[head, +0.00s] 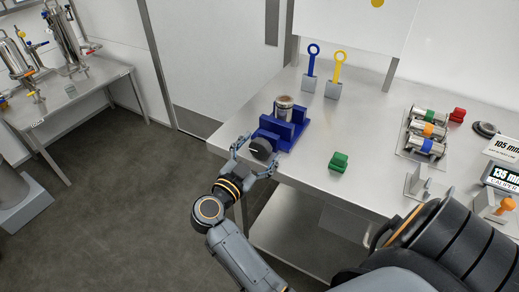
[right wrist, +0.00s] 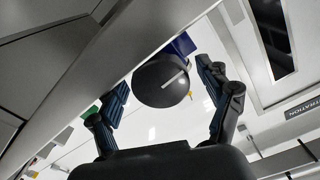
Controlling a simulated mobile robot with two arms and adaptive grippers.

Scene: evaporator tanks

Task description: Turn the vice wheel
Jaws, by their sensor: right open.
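A blue vice (head: 284,131) stands at the front left edge of the steel table, with a metal cylinder (head: 286,108) in its jaws. Its round black wheel (head: 261,149) faces out over the table edge. My right gripper (head: 256,154) is open, with one finger on each side of the wheel. In the right wrist view gaps show between the wheel and both fingers (right wrist: 163,84). Most of the vice body is hidden there. My left gripper is not in view.
A green block (head: 338,162) lies on the table (head: 375,125) right of the vice. Blue (head: 311,62) and yellow (head: 338,68) ring-topped tools stand behind. Several banded cylinders lie on a tray farther right. Open floor (head: 120,200) lies left of the table.

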